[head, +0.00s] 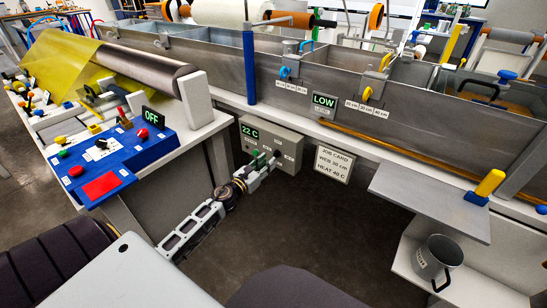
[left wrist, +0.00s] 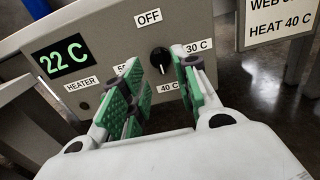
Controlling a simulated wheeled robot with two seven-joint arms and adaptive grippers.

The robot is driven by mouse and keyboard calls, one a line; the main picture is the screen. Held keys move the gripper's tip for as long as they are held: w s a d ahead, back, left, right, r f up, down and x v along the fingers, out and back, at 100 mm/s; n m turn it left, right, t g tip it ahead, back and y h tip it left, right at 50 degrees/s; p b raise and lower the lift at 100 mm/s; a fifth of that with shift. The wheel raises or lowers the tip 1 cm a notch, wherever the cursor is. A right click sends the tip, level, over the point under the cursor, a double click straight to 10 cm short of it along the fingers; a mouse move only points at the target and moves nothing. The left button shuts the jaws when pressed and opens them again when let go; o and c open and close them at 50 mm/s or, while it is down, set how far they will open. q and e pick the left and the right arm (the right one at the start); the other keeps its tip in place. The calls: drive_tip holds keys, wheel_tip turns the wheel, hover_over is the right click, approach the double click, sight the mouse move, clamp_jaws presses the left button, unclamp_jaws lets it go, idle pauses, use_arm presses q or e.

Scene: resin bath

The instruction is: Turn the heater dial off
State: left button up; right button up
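The heater box (head: 288,146) is a grey panel under the bench edge, with a green 22 C display (head: 249,131) that also shows in the left wrist view (left wrist: 65,58). Its black heater dial (left wrist: 160,58) has a white mark that seems to point down, towards the 40 C label (left wrist: 168,87). The OFF label (left wrist: 148,17) is above the dial, and 30 C (left wrist: 198,47) is to the right. A label at left is partly hidden. My left gripper (left wrist: 159,80) is open, its green-padded fingers on either side of the dial in the picture; contact is not clear.
A job card (head: 333,163) reading HEAT 40 C hangs right of the box. A blue control panel (head: 105,160) is at left, and a shelf (head: 430,200) with a grey mug (head: 438,262) below it is at right. Floor below the box is clear.

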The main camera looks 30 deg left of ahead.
sight(276, 154)
use_arm(q)
drive_tip(key=shift+w+d, duration=0.2)
drive_tip(key=shift+w, duration=2.4)
use_arm(e)
drive_tip(key=shift+w+r, duration=0.1)
drive_tip(key=shift+r, duration=0.2)
use_arm(q)
drive_tip(key=shift+c, duration=0.2)
use_arm(e)
drive_tip(key=shift+f, duration=0.1)
use_arm(q)
drive_tip(key=c, duration=0.6)
